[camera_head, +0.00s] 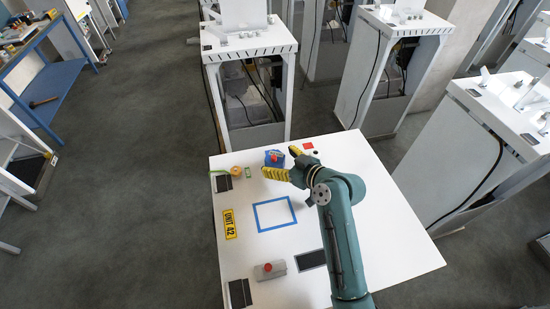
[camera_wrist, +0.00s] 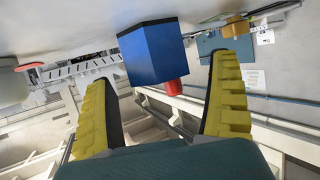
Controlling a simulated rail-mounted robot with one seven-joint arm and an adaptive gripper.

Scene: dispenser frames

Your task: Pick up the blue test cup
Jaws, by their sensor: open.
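The blue test cup (camera_head: 274,154) stands near the far edge of the white table, with a red part showing at it. In the wrist view the blue cup (camera_wrist: 150,55) is an angular blue block, and a red cylinder (camera_wrist: 177,89) shows beside its lower end in the picture. My gripper (camera_head: 285,163) is open with yellow fingers, close to the cup. In the wrist view the cup lies between the directions of the two fingertips (camera_wrist: 166,66), nearer the left one, with gaps at both sides. It appears just ahead of the tips, not gripped.
The white table (camera_head: 330,153) also holds an orange round item (camera_head: 236,171), a red square (camera_head: 308,146), a yellow UNIT 42 label (camera_head: 230,224), a blue taped outline (camera_head: 274,214) and a grey box with a red button (camera_head: 269,270). White dispenser frames (camera_head: 250,45) stand beyond.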

